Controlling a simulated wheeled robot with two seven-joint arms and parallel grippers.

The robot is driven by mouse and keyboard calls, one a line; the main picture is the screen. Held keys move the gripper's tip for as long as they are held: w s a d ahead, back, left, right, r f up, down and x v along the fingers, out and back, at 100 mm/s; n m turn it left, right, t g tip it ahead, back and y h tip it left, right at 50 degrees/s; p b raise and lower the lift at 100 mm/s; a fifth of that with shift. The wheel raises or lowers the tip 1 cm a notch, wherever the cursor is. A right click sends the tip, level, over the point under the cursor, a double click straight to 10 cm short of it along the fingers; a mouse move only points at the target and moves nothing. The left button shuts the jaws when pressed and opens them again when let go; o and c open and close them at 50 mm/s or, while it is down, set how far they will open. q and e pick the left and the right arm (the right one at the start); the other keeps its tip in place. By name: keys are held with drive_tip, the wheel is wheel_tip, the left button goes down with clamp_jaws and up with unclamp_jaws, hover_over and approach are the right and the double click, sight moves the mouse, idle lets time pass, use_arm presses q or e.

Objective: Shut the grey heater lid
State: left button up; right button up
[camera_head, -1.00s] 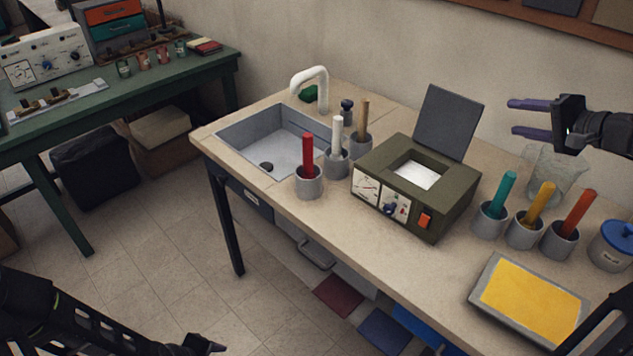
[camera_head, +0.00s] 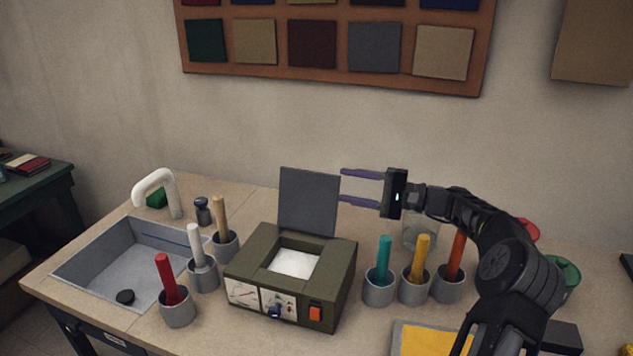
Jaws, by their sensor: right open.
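The grey heater lid (camera_head: 308,203) stands raised at the back edge of the olive-green heater (camera_head: 312,283), leaning slightly back. The heater's square opening with white contents (camera_head: 293,263) is uncovered. My right gripper (camera_head: 342,185) is open and empty, its two purple fingers pointing left. In the picture the fingertips are at the lid's right edge, at about its mid-height; I cannot tell whether they touch it. My left gripper is out of view.
Cups with teal (camera_head: 384,260), yellow (camera_head: 420,258) and orange-red (camera_head: 457,254) handles stand right of the heater, below my right arm. A glass beaker (camera_head: 420,233) is behind them. Left are cups with red (camera_head: 167,279), white and wooden handles, and a sink (camera_head: 120,262).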

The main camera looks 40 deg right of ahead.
sight(319, 181)
drive_tip(key=p+x, duration=0.2)
drive_tip(key=x, duration=0.4)
drive_tip(key=shift+w+a, duration=0.2)
drive_tip(key=shift+w, duration=0.15)
drive_tip(key=shift+w+a, duration=0.35)
drive_tip(key=shift+w, duration=0.15)
clamp_jaws()
drive_tip(key=shift+f, duration=0.1)
idle(0.7)
